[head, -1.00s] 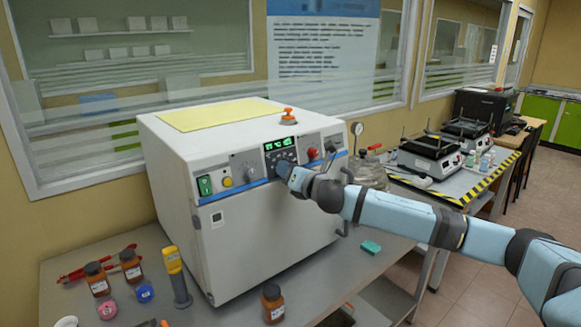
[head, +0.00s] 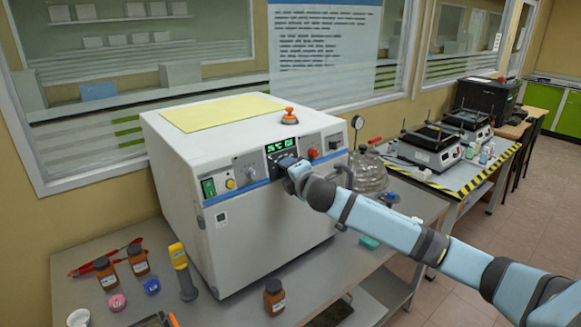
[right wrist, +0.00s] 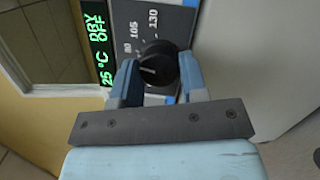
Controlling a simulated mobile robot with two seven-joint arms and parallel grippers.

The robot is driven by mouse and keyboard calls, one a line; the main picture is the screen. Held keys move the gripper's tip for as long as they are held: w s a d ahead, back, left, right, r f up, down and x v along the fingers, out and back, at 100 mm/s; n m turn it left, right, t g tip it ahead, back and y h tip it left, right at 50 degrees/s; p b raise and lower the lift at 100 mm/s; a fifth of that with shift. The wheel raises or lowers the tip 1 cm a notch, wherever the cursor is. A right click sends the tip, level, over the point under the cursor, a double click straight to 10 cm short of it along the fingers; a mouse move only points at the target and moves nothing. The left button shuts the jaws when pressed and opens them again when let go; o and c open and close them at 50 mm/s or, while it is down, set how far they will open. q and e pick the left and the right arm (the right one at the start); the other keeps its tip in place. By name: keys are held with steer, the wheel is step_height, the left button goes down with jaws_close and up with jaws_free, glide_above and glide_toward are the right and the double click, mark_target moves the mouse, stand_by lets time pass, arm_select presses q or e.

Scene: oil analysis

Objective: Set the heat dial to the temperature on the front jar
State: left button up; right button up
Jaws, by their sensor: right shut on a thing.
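The heat dial (right wrist: 158,62) is a round black knob on the oven's front panel, with a short pale line on its face. Printed marks beside it include 105 and 130. My right gripper (right wrist: 157,80) is shut on the dial, one finger on each side. In the head view the right gripper (head: 291,172) reaches the panel and mostly hides the dial. The green display (right wrist: 98,45) reads 25 °C, DRY OFF. The front jar (head: 274,298) is brown with a white label, too small to read, on the bench before the oven. My left gripper is not in view.
The white oven (head: 262,245) fills the middle of the bench, with a yellow sheet (head: 222,112) on top. More brown jars (head: 106,274) and a yellow-grey handheld device (head: 182,270) stand at left. A glass vessel (head: 369,175) stands right of the oven.

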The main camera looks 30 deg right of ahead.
steer(key=shift+m, duration=0.5)
steer(key=o, duration=0.9)
steer(key=shift+o, duration=0.2)
steer(key=shift+s, duration=0.1)
steer(key=s+a+r+b, duration=0.1)
steer(key=s+b, duration=0.1)
steer(key=s, duration=1.1)
steer(key=shift+s+a+r, duration=0.25)
steer(key=shift+a+r, duration=0.05)
steer(key=shift+a, duration=0.1)
